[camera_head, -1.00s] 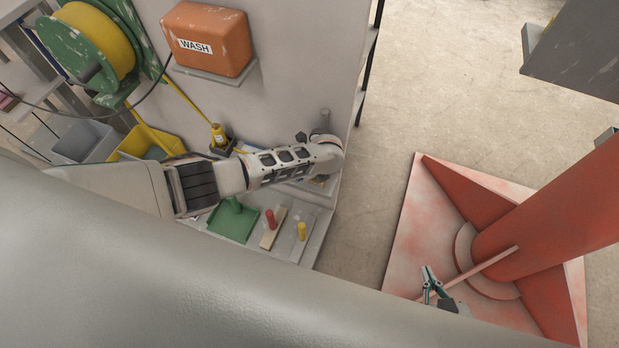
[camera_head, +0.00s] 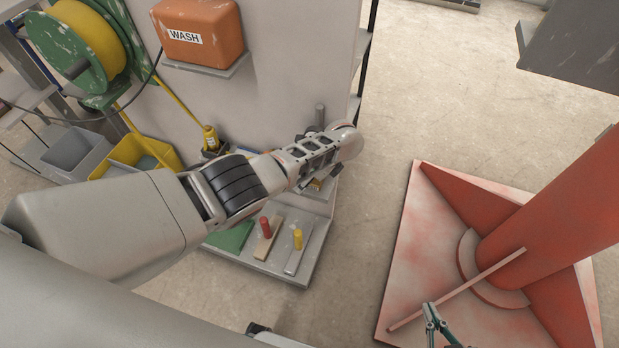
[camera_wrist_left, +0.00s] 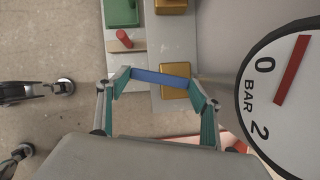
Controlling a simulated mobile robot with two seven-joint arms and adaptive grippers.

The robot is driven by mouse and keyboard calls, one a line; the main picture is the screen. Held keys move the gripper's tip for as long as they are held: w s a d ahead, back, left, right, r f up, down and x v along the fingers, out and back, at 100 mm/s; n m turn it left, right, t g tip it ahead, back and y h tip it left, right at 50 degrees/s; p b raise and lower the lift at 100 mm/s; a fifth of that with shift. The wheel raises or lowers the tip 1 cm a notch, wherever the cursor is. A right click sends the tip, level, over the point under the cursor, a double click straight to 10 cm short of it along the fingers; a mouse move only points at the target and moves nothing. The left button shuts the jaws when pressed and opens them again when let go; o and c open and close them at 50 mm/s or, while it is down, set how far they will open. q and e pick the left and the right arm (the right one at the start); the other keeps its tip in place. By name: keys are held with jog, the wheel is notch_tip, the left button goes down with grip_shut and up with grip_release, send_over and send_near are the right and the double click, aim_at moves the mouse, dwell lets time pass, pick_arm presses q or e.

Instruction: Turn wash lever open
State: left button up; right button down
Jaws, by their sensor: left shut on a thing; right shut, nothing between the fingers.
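In the left wrist view my left gripper (camera_wrist_left: 160,82) is shut on a blue bar (camera_wrist_left: 160,76), which spans the gap between its teal fingertips. I take the bar for the wash lever, but no label on it shows. In the head view the left gripper and the bar are hidden beneath my left wrist, near the grey panel's right end. An orange box (camera_head: 200,32) labelled WASH sits on a panel shelf. My right gripper (camera_head: 430,308) is shut and empty, over the red-and-white base plate at the lower right.
A round BAR gauge (camera_wrist_left: 290,95) stands close to the right of my left gripper. Gold blocks (camera_wrist_left: 174,101) lie near the bar. Red (camera_head: 265,226) and yellow (camera_head: 298,238) pegs stand on the low ledge. A red column (camera_head: 560,215) rises at right; open floor lies between.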

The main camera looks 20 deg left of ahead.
pick_arm(q)
jog(key=shift+s+f, duration=0.2)
jog(key=o, duration=1.6)
jog(key=shift+w+r, duration=0.1)
jog(key=shift+w+r, duration=0.1)
jog(key=shift+d+r, duration=0.1)
jog(key=shift+r, duration=0.05)
jog(key=shift+d+r, duration=0.1)
jog(key=shift+r, duration=0.05)
jog(key=shift+v, duration=3.55)
